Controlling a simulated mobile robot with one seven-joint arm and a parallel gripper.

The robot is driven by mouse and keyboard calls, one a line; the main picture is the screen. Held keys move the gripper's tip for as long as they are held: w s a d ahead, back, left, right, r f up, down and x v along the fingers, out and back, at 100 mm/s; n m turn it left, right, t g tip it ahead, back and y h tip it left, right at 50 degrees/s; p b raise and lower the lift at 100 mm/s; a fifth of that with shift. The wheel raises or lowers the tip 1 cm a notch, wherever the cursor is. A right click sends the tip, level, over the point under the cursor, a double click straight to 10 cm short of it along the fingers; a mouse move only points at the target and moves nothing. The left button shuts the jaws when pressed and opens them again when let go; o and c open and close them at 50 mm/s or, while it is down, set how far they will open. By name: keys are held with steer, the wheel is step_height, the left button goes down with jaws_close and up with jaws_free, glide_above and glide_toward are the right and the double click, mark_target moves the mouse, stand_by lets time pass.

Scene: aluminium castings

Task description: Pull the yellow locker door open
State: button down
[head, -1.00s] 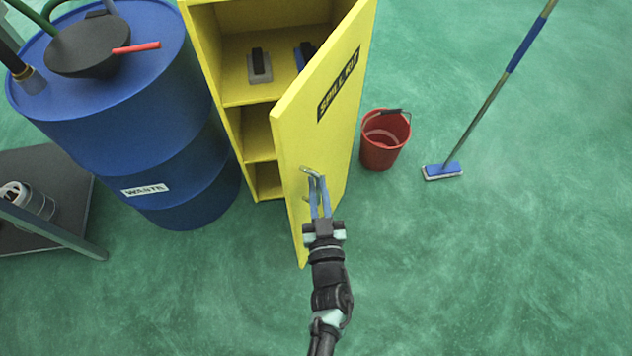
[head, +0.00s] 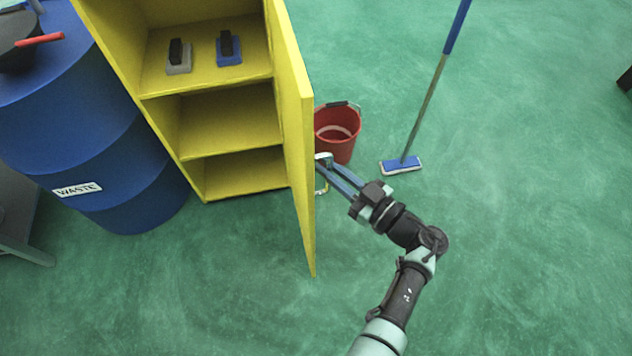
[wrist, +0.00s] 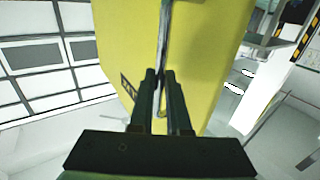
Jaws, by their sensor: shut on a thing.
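The yellow locker (head: 189,147) stands open in the head view, its shelves in plain sight. Its yellow door (head: 296,130) is swung well out and shows nearly edge-on. The metal door handle (head: 322,178) is on the door's right-hand face. My gripper (head: 328,167) reaches it from the lower right and is shut on the handle. In the wrist view the fingers (wrist: 160,95) close around the upright handle bar (wrist: 163,50), with the yellow door face (wrist: 205,60) behind it.
A blue waste drum (head: 95,150) stands left of the locker. A red bucket (head: 338,135) stands behind the door, and a mop (head: 402,165) stands to its right. Two brushes or blocks (head: 179,58) (head: 229,50) sit on the upper shelf. The green floor in front is clear.

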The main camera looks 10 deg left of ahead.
steer(key=shift+w+d+r+n+g+y+b, duration=0.1)
steer(key=shift+w+d+n+g+y+b, duration=0.35)
steer(key=shift+w+d+b, duration=0.3)
steer(key=shift+w+d+r+n+g+y+b, duration=0.15)
steer(key=shift+w+d+n+g+b, duration=0.1)
steer(key=shift+w+d+g+b, duration=0.4)
steer(key=c, duration=0.9)
jaws_free()
steer(key=shift+f, duration=0.15)
steer(key=shift+s, duration=0.15)
steer(key=shift+d, duration=0.2)
steer(key=v, duration=1.2)
steer(key=shift+s+d+f+b, duration=0.1)
steer(key=shift+s+d+b, duration=0.15)
steer(key=shift+b, duration=0.1)
